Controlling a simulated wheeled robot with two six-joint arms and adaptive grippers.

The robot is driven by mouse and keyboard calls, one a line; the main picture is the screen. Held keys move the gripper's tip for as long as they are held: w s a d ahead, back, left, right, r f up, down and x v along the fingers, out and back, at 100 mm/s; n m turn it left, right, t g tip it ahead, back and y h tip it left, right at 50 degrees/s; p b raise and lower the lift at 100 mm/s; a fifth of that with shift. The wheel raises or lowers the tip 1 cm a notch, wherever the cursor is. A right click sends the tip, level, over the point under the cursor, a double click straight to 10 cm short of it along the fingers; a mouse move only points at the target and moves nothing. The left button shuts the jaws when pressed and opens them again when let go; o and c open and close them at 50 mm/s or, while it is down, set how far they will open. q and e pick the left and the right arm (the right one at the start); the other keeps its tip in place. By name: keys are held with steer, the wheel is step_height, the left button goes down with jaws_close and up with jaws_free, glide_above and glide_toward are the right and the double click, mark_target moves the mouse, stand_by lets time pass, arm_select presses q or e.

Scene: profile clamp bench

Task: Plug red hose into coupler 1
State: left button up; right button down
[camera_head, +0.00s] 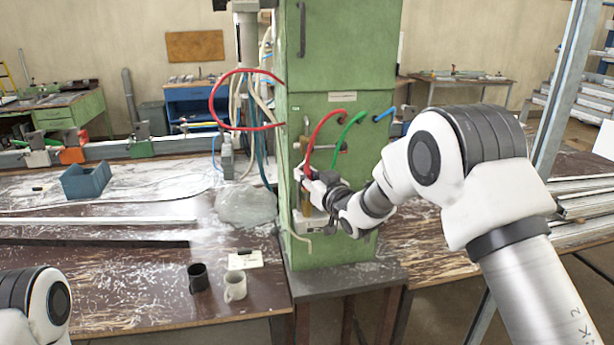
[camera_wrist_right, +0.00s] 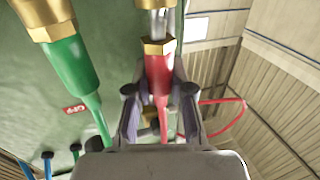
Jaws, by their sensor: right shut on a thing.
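My right gripper (camera_head: 312,178) is at the front of the green cabinet (camera_head: 335,75). In the right wrist view its two fingers (camera_wrist_right: 158,112) are shut around the red hose (camera_wrist_right: 159,78), just below its brass collar. A silver metal piece (camera_wrist_right: 158,22) stands in line above the collar. I cannot tell whether it is seated in a coupler, and the coupler's number is not readable. In the head view the red hose (camera_head: 318,128) arches from the cabinet down to my gripper. My left gripper is out of view.
A green hose (camera_wrist_right: 72,62) with a brass coupler (camera_wrist_right: 40,12) is close left of the red hose. A blue hose (camera_head: 384,115) comes out of the cabinet. Two mugs, black (camera_head: 198,278) and white (camera_head: 235,286), stand on the bench. A plastic bag (camera_head: 246,204) lies beside the cabinet.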

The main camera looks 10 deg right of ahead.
steer(key=shift+f, duration=0.1)
steer(key=shift+f+b, duration=0.35)
steer(key=shift+b, duration=0.1)
steer(key=shift+s+f+b, duration=0.1)
steer(key=shift+f+b, duration=0.5)
steer(key=shift+f, duration=0.15)
stand_by(0.5)
steer(key=c, duration=0.9)
jaws_free()
steer(key=shift+c, duration=0.2)
steer(key=b+v, duration=0.2)
steer(key=v, duration=0.7)
